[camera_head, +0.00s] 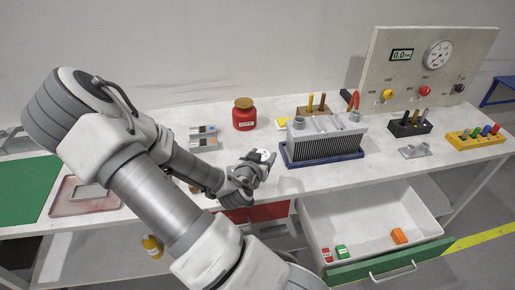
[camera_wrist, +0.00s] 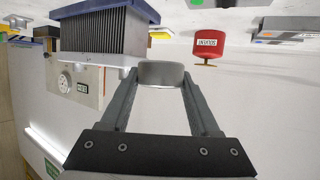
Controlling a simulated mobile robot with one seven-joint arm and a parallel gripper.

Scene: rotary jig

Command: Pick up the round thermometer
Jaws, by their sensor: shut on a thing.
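The round thermometer (camera_head: 265,155) is a small pale disc at the tip of my gripper (camera_head: 259,164) in the head view, near the front middle of the bench. In the wrist view my gripper (camera_wrist: 163,82) is shut, with its two fingers on either side of the thermometer (camera_wrist: 162,73), which shows as a grey rounded body. Its dial face does not show in the wrist view. I cannot tell whether it is clear of the bench top.
A finned heat sink (camera_head: 322,138) on a blue tray stands just right of my gripper. A red jar (camera_head: 244,118) stands behind it. A gauge panel (camera_head: 425,68) rises at the back right. An open drawer (camera_head: 355,215) juts out at front right.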

